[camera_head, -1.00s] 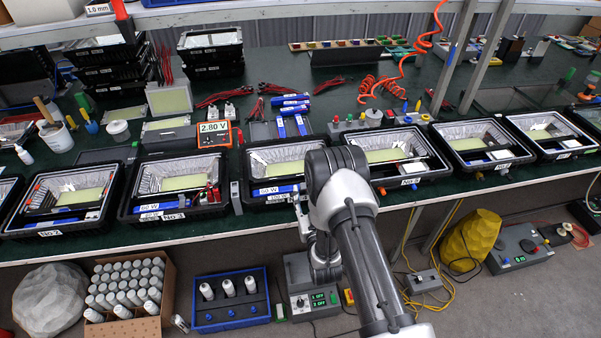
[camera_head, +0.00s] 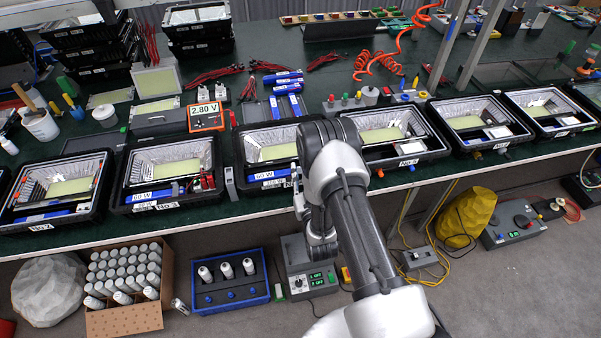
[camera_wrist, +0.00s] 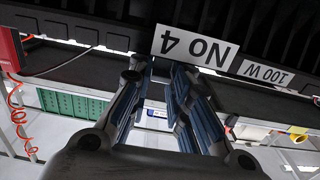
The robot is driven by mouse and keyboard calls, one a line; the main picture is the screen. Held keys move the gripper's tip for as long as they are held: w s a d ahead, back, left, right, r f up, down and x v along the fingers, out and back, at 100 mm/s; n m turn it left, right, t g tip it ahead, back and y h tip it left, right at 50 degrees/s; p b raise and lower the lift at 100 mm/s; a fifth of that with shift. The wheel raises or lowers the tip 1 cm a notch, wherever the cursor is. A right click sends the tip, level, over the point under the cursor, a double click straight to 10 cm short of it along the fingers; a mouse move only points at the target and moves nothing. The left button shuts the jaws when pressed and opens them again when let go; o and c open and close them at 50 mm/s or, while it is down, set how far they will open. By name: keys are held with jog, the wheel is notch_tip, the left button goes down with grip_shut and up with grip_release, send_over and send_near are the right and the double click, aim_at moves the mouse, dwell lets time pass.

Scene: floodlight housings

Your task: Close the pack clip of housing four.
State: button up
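Housing four (camera_head: 238,160) is a black tray with a shiny lining and a pale yellow panel, on the front row of the bench. My arm covers its right side in the head view. In the wrist view its dark front wall (camera_wrist: 100,30) fills the top, with upside-down labels "No 4" (camera_wrist: 193,46) and "100 W" (camera_wrist: 266,72). A blue pack (camera_head: 265,175) lies along its front inside edge. I cannot make out the pack clip. My gripper (camera_wrist: 158,75) is open, its blue-grey fingers apart with nothing visible between them, just below the front wall near the "No 4" label.
Housing three (camera_head: 170,205) stands to the left and housing five (camera_head: 440,150) to the right, both close by. Below the bench are a blue crate (camera_head: 230,308) and a control box (camera_head: 308,280). The floor in front is partly clear.

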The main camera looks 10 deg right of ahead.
grip_shut()
